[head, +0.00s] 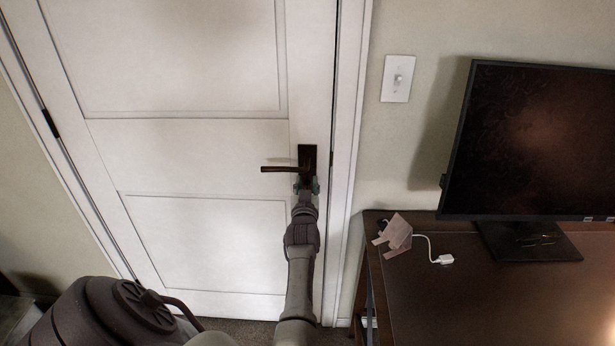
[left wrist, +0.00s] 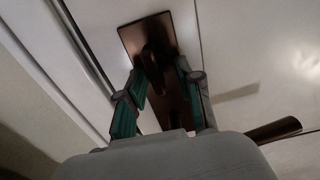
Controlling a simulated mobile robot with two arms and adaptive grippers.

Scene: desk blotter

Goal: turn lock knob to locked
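The white door (head: 205,150) carries a dark bronze lock plate (head: 307,153) with a lever handle (head: 280,169) pointing left. My left gripper (head: 307,184) is at the lower part of this plate in the head view and hides some of it. In the left wrist view the lock knob (left wrist: 154,62) stands out from the plate (left wrist: 133,36). The left gripper's two fingers (left wrist: 158,72) are apart, one on each side of the knob; I cannot tell whether either touches it. The lever (left wrist: 274,131) shows at the lower right there. My right gripper is not in view.
A dark desk (head: 470,290) stands to the right of the door, with a monitor (head: 540,140), a white cable (head: 443,259) and a pinkish object (head: 397,233) on it. A light switch (head: 398,78) is on the wall. The door's left part is clear.

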